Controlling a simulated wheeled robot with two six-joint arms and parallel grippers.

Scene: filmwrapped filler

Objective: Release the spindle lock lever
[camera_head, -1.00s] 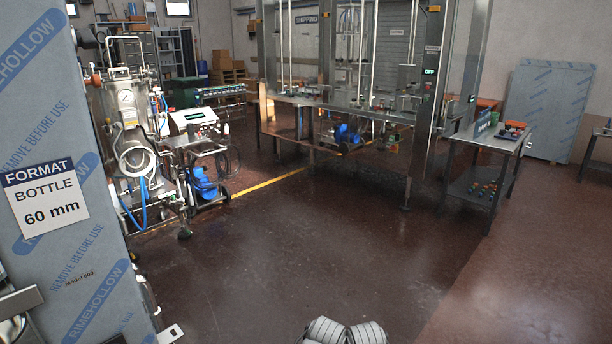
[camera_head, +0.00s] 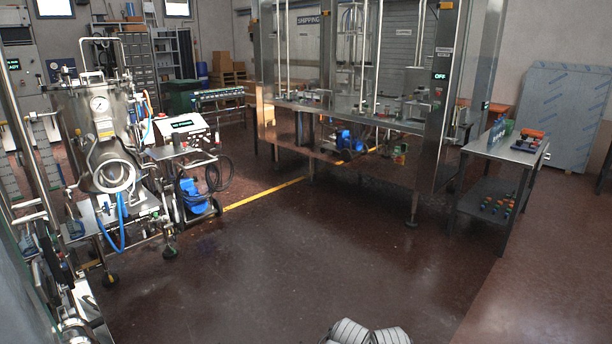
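I cannot make out a spindle lock lever in the camera_head view. A tall steel filling machine (camera_head: 350,165) stands at the centre back, with an OFF display on its right post. Steel machine parts (camera_head: 75,310) fill the lower left edge, close to me, too cropped to name.
A wheeled steel vessel unit (camera_head: 105,140) with blue hoses stands at the left. A control box (camera_head: 185,128) is beside it. A side table (camera_head: 505,148) with small parts stands at the right. A film-wrapped panel (camera_head: 560,110) leans behind it. The brown floor (camera_head: 300,255) between is clear.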

